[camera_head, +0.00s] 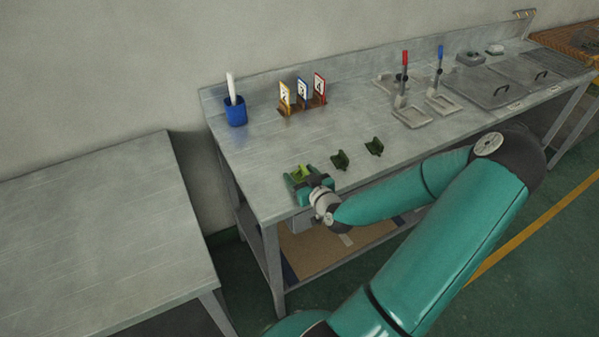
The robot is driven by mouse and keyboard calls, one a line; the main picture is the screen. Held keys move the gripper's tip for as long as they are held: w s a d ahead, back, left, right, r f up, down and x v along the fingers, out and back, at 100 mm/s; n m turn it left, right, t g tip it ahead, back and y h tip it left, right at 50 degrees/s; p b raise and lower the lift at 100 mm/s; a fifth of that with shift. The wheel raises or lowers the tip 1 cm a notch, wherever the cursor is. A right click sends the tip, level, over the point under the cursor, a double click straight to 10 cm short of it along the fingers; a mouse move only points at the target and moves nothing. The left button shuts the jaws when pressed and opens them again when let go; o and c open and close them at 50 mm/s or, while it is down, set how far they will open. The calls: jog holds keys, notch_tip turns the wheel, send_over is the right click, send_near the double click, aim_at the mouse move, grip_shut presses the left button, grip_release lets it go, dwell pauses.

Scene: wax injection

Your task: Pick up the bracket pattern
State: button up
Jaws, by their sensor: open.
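Three small green bracket-shaped patterns sit in a row near the front edge of the metal bench (262,145). A brighter green bracket pattern (301,171) is at the left end, at my gripper. Two dark green bracket patterns, one in the middle (340,160) and one on the right (374,147), stand upright and apart from my gripper. My gripper (299,178) is open, low over the bench's front left part, with its jaws around or just above the left pattern. The gripper body partly hides that pattern, and I cannot tell whether they touch.
A blue cup (236,112) with a white stick and a rack of coloured cards (303,105) stand behind. Red-handled (405,59) and blue-handled (440,54) clamps and lidded trays (488,87) are to the right. An empty table (95,235) stands left, across a gap.

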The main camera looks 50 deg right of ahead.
jog(key=shift+s+a+r, duration=0.1)
jog(key=shift+s+r, duration=0.05)
jog(key=shift+c, duration=0.6)
jog(key=c, duration=1.2)
